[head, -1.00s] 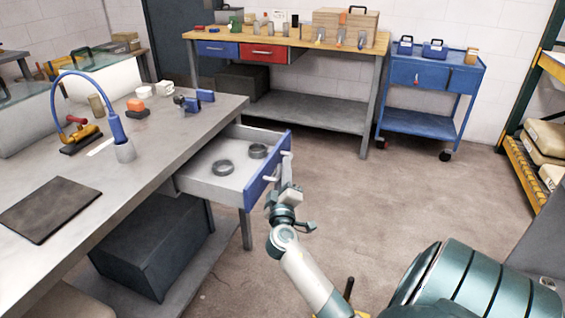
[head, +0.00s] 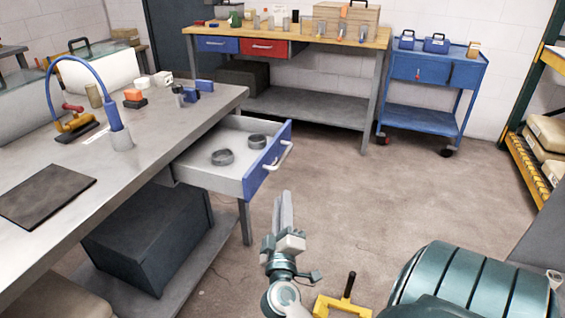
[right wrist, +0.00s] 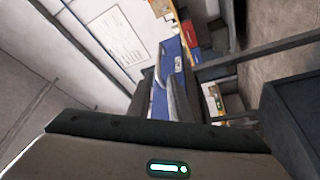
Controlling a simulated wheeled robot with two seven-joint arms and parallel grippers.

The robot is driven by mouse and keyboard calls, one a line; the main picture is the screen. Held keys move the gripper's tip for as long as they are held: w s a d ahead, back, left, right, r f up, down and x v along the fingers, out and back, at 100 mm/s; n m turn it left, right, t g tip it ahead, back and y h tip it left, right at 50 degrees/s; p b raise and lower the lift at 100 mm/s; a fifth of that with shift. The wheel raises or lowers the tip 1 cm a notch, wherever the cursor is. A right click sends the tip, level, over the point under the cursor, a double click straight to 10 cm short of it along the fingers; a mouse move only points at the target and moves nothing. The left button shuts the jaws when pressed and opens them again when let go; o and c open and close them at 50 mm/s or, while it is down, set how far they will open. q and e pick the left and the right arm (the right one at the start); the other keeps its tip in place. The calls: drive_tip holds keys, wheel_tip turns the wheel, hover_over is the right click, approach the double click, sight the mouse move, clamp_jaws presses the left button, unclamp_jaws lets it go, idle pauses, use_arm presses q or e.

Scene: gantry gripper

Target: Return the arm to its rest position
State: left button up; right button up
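My right gripper (head: 284,198) is in front of the open drawer (head: 207,178), below and apart from its pale handle (head: 278,157). Its fingers point up and away in the head view and hold nothing. In the right wrist view, a gap shows between the two grey fingers (right wrist: 160,96), with blue behind it. The drawer has a blue front and holds two dark grey rings (head: 223,157) (head: 257,141). My left gripper is out of view.
The grey workbench (head: 150,140) with a blue-hosed lamp-like tool (head: 118,133) stands left. A dark box (head: 150,240) sits beneath it. A yellow piece with a black handle (head: 343,305) is at the bottom edge. Open floor (head: 380,200) lies to the right, before a blue cart (head: 425,95).

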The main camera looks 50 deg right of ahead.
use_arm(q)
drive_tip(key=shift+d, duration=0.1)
use_arm(e)
drive_tip(key=shift+s+a, duration=0.2)
drive_tip(key=shift+f, duration=0.1)
idle(0.3)
